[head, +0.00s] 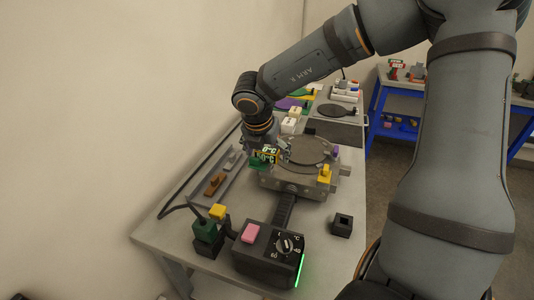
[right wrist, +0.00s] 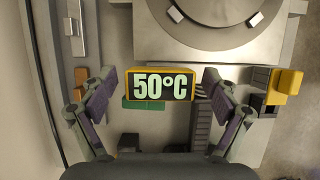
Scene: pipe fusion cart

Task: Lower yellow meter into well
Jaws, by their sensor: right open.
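The yellow meter (right wrist: 160,84) has a yellow frame and a dark display reading 50°C in the right wrist view. It also shows in the head view (head: 267,154), next to the round-topped grey machine. My right gripper (right wrist: 156,92) is open, one finger on each side of the meter, with gaps between. In the head view the gripper is right above the meter and partly hides it. A green part (right wrist: 143,103) shows just below the meter's edge. I cannot tell whether the meter sits in a well. A black block with a square hole (head: 342,226) stands on the cart. My left gripper is not in view.
The grey machine with a round plate (head: 308,150) stands beside the meter, with a yellow part (head: 325,174) on its corner. A tray (head: 217,180) lies along the wall.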

